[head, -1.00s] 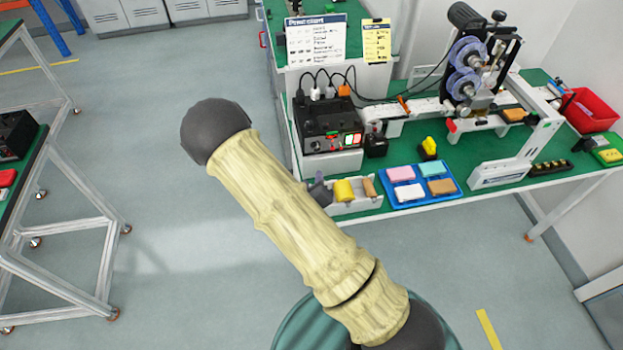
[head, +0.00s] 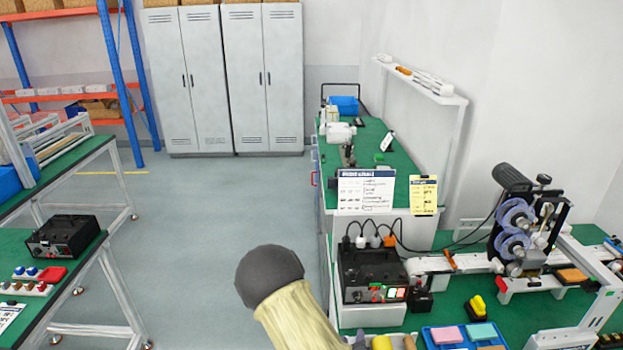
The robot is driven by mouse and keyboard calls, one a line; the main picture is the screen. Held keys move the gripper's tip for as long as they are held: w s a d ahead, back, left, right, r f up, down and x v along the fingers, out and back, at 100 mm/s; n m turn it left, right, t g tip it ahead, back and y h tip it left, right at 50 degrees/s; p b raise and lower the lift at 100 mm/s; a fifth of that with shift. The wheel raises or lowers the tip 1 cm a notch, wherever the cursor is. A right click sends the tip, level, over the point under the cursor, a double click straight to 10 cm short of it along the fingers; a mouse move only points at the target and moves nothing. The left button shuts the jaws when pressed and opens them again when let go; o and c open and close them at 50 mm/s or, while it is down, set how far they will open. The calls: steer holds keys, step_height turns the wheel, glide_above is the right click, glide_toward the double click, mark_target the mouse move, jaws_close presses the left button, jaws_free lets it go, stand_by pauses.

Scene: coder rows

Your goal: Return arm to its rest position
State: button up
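My arm (head: 295,312) shows at the bottom middle of the head view, with a pale covered link and a dark rounded joint (head: 269,276) at its upper end. It stands over the floor, in front of the left edge of the green coder bench. My gripper is not in view, so its state and whether it holds anything are hidden.
The right bench holds a black control box (head: 371,272), a coder machine (head: 520,225) and a blue tray (head: 432,338). A left bench carries another black box (head: 62,236). Grey lockers (head: 226,80) stand at the back. The aisle floor (head: 215,215) between benches is clear.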

steer(key=s+d+r+m+g+y, duration=0.2)
steer(key=s+r+g, duration=0.3)
steer(key=s+r, duration=0.1)
steer(key=s+d+r+m+g+y, duration=0.1)
steer(key=s+d+r+m+g, duration=0.1)
steer(key=s+r+g, duration=0.3)
step_height(320, 180, up, 4)
steer(key=shift+s+r+m+y, duration=0.1)
steer(key=shift+s+m+y, duration=0.25)
steer(key=shift+s, duration=0.75)
steer(key=shift+w, duration=0.1)
steer(key=shift+d, duration=0.15)
